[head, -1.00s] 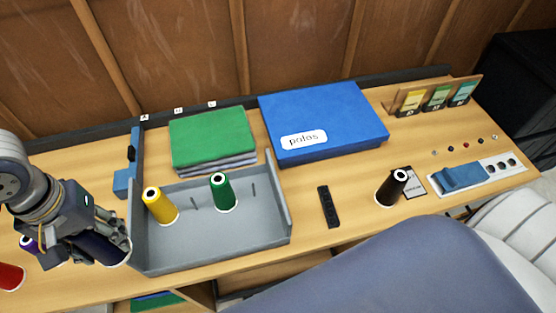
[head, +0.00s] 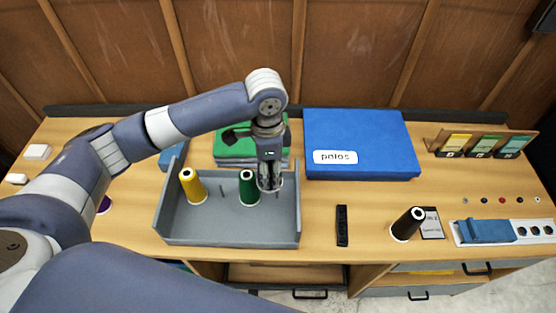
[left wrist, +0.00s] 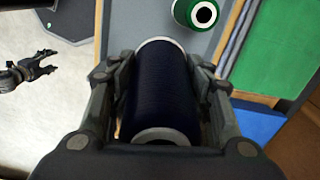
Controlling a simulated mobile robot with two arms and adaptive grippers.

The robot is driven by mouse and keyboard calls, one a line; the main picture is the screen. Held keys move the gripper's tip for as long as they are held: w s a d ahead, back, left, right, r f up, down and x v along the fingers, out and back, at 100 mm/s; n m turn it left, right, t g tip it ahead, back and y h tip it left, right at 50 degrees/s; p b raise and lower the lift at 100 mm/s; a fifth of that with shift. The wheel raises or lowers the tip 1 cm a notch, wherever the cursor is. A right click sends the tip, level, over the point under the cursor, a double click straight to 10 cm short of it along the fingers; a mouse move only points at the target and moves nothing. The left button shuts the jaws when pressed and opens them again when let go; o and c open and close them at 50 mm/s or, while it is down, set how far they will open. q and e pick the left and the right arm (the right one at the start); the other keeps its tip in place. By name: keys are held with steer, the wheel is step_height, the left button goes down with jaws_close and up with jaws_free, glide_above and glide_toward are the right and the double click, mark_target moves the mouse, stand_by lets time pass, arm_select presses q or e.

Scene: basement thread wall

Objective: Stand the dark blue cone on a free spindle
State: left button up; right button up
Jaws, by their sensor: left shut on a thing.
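My left gripper (head: 269,184) is over the right part of the grey tray (head: 235,236), just right of the green cone (head: 248,188). It is shut on the dark blue cone (left wrist: 160,95), which fills the space between its fingers in the left wrist view. In the head view the fingers mostly hide this cone. A bare spindle (head: 222,191) stands between the yellow cone (head: 193,186) and the green cone. The spot under the held cone is largely hidden, and I cannot tell whether the cone touches the tray. A dark jointed part at the left wrist view's left edge may be my right gripper (left wrist: 18,76).
Folded green cloth (head: 232,144) lies behind the tray, and a blue box (head: 390,145) marked "polos" is to its right. The tray has raised walls.

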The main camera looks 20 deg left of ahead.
arm_select(q)
steer(key=shift+w+d+f+m+p, duration=0.1)
steer(key=shift+w+f+m+p, duration=0.2)
steer(key=shift+w+f+m, duration=1.1)
steer(key=shift+w+d+f+m+p, duration=0.2)
steer(key=shift+f+m, duration=0.55)
steer(key=shift+m, duration=1.45)
steer(key=shift+w+f+m+p, duration=0.4)
steer(key=shift+w+f+m, duration=0.55)
steer(key=shift+m, duration=0.85)
step_height(320, 180, down, 8)
steer(key=b, duration=0.8)
steer(key=shift+s+r, duration=0.15)
steer(key=shift+r, duration=0.1)
steer(key=shift+f+b, duration=0.3)
steer(key=shift+f, duration=0.55)
arm_select(e)
step_height(320, 180, down, 6)
steer(key=shift+s+f, duration=0.15)
steer(key=shift+s, duration=0.15)
steer(key=shift+a, duration=0.1)
arm_select(q)
steer(key=shift+p, duration=0.45)
arm_select(e)
steer(key=shift+r, duration=0.45)
arm_select(q)
steer(key=shift+f, duration=0.2)
arm_select(e)
steer(key=shift+d+f, duration=0.15)
steer(key=shift+d, duration=0.05)
